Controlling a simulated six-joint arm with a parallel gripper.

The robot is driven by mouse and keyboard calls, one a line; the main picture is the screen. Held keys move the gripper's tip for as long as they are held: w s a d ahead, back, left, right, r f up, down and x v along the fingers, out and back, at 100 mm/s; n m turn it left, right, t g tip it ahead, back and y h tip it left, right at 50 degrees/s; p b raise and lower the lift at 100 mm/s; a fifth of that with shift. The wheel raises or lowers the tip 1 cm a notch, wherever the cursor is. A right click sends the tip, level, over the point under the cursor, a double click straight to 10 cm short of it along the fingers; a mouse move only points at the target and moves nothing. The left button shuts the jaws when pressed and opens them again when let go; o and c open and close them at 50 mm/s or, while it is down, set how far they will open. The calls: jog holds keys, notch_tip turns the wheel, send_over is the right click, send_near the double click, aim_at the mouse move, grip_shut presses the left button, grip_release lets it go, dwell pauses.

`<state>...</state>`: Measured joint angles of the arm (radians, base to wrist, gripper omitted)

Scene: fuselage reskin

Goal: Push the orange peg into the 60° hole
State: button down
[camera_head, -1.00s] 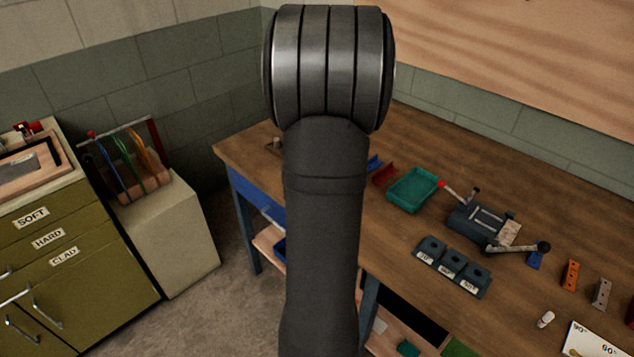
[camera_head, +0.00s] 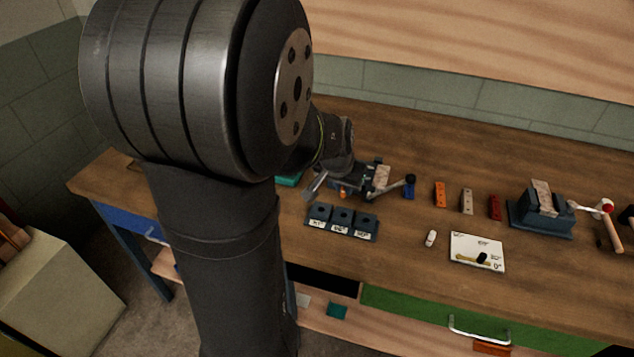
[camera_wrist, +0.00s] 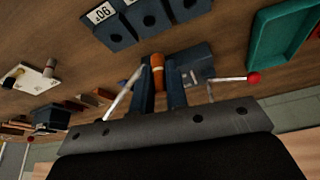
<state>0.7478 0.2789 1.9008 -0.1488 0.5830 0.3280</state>
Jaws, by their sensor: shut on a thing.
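The orange peg (camera_wrist: 158,76), with a pale end, stands between the two fingers of my gripper (camera_wrist: 163,88) in the wrist view. The gripper is shut on it. In the head view a small orange bit of the peg (camera_head: 343,193) shows below my wrist, beside the clamp fixture. The dark blue three-hole block (camera_head: 342,223) lies in front of it on the bench. Its holes look empty, and the labels are small; the middle one seems to read 60°.
The clamp fixture (camera_head: 367,177) with levers is close by my gripper; its red-knobbed lever (camera_wrist: 235,78) shows in the wrist view. A teal tray (camera_wrist: 268,45) stands beside it. Orange, grey and red blocks, a vise (camera_head: 540,210) and a white card (camera_head: 477,252) lie to the right.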

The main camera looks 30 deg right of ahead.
aim_at(345, 212)
jog(key=shift+s+d, duration=0.2)
jog(key=shift+f, duration=2.85)
jog(key=shift+a+f, duration=0.1)
jog(key=shift+f, duration=0.75)
jog(key=c, duration=1.3)
grip_release()
jog(key=shift+c, duration=0.2)
jog(key=shift+r, duration=0.15)
jog(key=v, duration=1.7)
